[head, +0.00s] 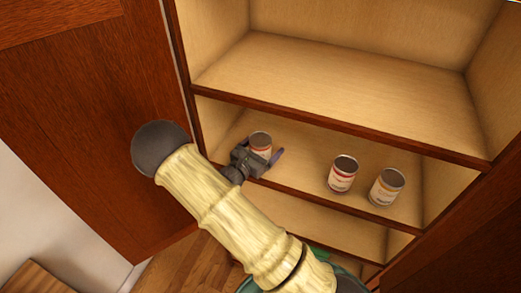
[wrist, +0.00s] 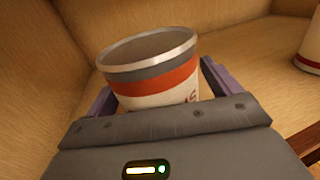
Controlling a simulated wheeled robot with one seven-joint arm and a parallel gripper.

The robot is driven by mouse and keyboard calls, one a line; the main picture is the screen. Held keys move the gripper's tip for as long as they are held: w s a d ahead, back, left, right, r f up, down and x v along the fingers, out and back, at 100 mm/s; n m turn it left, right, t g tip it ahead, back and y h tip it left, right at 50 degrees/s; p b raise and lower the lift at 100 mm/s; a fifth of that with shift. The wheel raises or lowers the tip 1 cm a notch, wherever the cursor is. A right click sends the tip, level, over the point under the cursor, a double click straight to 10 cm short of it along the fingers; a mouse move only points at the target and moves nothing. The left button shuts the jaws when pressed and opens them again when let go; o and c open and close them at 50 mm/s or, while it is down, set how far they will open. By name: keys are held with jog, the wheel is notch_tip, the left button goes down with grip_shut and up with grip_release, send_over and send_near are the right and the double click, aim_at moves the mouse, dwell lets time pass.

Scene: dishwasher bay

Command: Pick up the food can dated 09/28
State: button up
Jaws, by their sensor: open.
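Several food cans stand upright on the middle cabinet shelf. The left can (head: 261,141) is at my gripper (head: 263,163). In the wrist view this can (wrist: 152,75) has a grey rim, an orange-red band and a white label with partly hidden lettering. My gripper (wrist: 157,90) is open, with a purple finger on each side of the can; whether they touch it I cannot tell. A can with a red band (head: 342,174) stands in the middle, and a can with a tan band (head: 387,187) stands at right. No date is readable on any can.
The wooden cabinet's upper shelf (head: 340,95) is empty above the cans. An open dark red door (head: 90,120) stands at left. Another can (wrist: 309,50) shows at the wrist view's right edge. Bare shelf lies between the left and middle cans.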

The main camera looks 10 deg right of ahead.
aim_at(264, 135)
jog(key=c, duration=1.4)
jog(key=shift+r, duration=0.1)
jog(key=shift+r+b, duration=1.3)
jog(key=shift+r, duration=3.65)
